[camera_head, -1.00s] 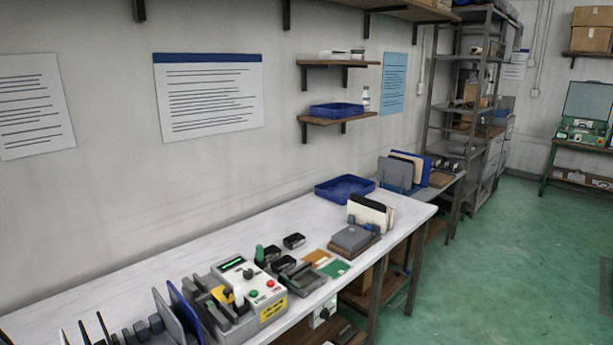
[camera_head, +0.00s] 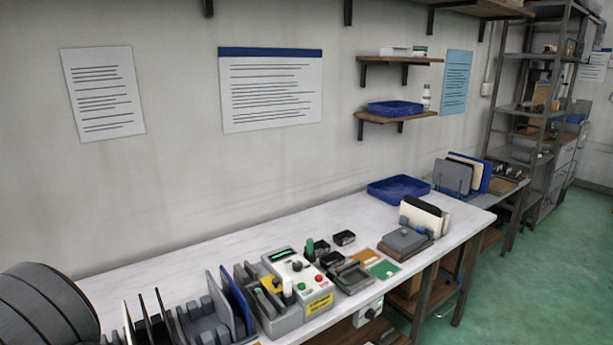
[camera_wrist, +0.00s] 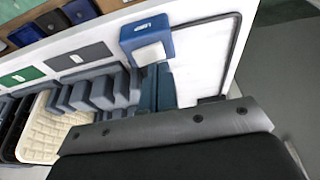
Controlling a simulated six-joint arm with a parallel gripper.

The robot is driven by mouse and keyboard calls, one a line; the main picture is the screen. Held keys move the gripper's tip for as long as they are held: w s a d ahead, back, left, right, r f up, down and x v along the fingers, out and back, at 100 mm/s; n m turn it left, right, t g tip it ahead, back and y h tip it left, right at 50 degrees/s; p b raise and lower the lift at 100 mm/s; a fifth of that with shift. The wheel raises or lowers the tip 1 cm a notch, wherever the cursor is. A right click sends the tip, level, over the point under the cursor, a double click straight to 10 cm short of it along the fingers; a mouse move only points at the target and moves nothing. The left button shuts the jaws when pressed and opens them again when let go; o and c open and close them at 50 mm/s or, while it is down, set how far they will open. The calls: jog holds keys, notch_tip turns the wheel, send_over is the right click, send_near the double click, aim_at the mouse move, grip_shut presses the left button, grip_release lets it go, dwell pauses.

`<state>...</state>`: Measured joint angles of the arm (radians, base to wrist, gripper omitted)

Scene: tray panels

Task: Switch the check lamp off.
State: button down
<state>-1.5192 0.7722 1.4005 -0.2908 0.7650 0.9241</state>
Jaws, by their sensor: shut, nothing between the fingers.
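No lamp is clearly recognisable as the check lamp. In the head view a pale control box (camera_head: 310,291) stands on the bench, with a lit green display (camera_head: 280,255), a dark knob (camera_head: 297,266), a red button (camera_head: 319,279) and a yellow label. A small white box with a round dark knob (camera_head: 370,313) hangs below the bench's front edge. My gripper (camera_wrist: 157,88) shows in the wrist view as two dark teal fingers side by side, shut and empty. It is outside the head view, and neither box is clearly identifiable in the wrist view.
A grey slotted rack (camera_head: 205,325) with upright panels stands left of the control box. Black bins, a grey tray and green and orange cards lie to its right. A blue tray (camera_head: 398,188) is farther back. The wrist view shows a blue box (camera_wrist: 147,38) near the fingers.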

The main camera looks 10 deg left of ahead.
notch_tip(320, 180, up, 6)
jog(key=shift+f, duration=0.2)
dwell(0.4)
notch_tip(320, 180, down, 7)
jog(key=shift+f, duration=0.1)
dwell(0.6)
notch_tip(320, 180, up, 13)
jog(key=w+d+g+h, duration=0.1)
jog(key=w+d+g, duration=0.1)
jog(key=g, duration=0.1)
jog(key=shift+w+d+g, duration=0.15)
jog(key=shift+w+g, duration=0.15)
dwell(1.3)
